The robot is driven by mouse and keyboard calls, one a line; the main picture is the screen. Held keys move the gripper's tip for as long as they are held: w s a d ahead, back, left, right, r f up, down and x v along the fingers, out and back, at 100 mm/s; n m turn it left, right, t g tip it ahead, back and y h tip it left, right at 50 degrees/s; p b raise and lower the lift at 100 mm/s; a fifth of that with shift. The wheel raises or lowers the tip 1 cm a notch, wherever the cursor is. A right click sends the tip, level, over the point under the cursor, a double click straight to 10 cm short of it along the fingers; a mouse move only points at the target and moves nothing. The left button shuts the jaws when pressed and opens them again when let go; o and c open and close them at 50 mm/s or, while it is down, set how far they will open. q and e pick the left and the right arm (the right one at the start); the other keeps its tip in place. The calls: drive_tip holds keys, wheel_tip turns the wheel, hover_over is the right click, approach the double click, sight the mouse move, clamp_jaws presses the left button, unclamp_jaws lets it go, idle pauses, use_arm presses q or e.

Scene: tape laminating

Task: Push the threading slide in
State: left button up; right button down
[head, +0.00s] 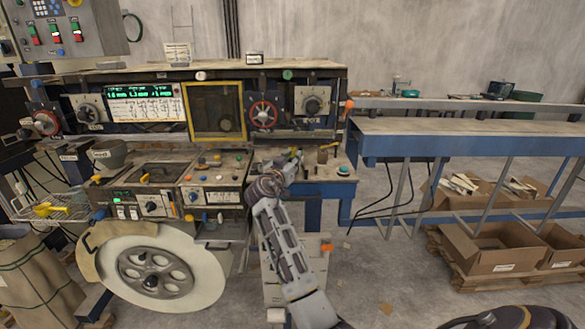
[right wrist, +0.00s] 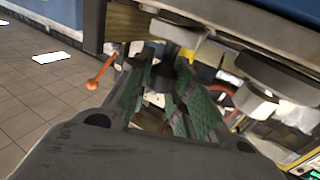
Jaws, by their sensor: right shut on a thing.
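The tape laminating machine (head: 220,110) stands at the left and middle of the head view. My right arm reaches up to its right-hand end, with my right gripper (head: 293,160) over the small worktop beside the control panel. In the right wrist view, my right gripper (right wrist: 162,85) has its green-padded fingers around a dark post (right wrist: 168,62) under a grey machine part. The gripper is shut on this post. I cannot tell for certain whether the post belongs to the threading slide, as the fingers and arm hide much of it. My left gripper is not in view.
A green button (head: 343,170) and a brown upright piece (head: 323,156) are close right of the gripper. A blue-edged bench (head: 450,145) extends right, with cardboard boxes (head: 490,250) below. An orange-tipped lever (right wrist: 98,75) is left of the fingers in the wrist view.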

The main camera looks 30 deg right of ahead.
drive_tip(key=shift+w+d+f+b, duration=0.1)
drive_tip(key=shift+w+d+b, duration=0.2)
drive_tip(key=shift+w, duration=0.2)
drive_tip(key=shift+w+d+b, duration=0.25)
drive_tip(key=shift+w+b, duration=0.05)
drive_tip(key=shift+w, duration=0.15)
drive_tip(key=shift+w+d, duration=0.2)
drive_tip(key=shift+w, duration=0.1)
drive_tip(key=c, duration=1.4)
unclamp_jaws()
drive_tip(key=shift+o, duration=0.6)
drive_tip(key=shift+s+a, duration=0.4)
drive_tip(key=shift+a, duration=0.2)
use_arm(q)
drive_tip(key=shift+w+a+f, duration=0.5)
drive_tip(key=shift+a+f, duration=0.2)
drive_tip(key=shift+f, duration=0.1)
use_arm(e)
drive_tip(key=v, duration=1)
drive_tip(key=shift+s+a, duration=0.2)
